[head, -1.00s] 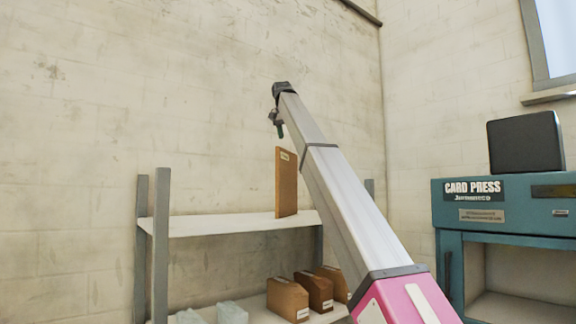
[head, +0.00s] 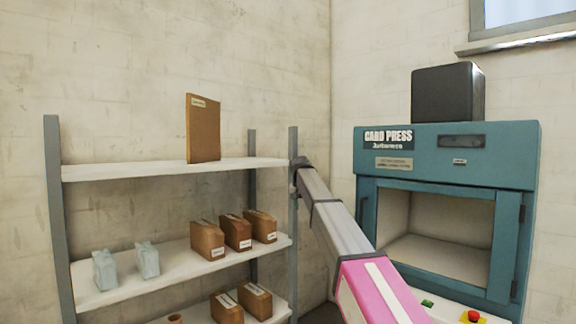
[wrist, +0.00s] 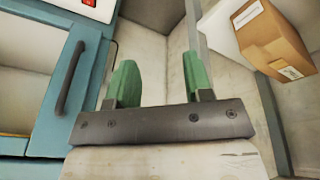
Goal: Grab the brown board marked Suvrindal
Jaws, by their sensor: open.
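A tall thin brown board (head: 203,128) stands upright on the top shelf (head: 110,172) in the head view. It has a small pale label near its top, too small to read. My gripper (wrist: 161,82) shows in the wrist view with its two green fingers apart and nothing between them. In the head view my arm reaches up to the shelf's right post, and its fingers are hidden there. The gripper is right of and lower than the board, apart from it. The board is not recognisable in the wrist view.
Several brown boxes (head: 207,240) and pale blocks (head: 148,260) sit on the lower shelves. A shelf post (head: 293,215) stands by my arm. A teal card press (head: 446,155) with a black box on top is at the right. The wrist view shows a brown box (wrist: 272,38) close by.

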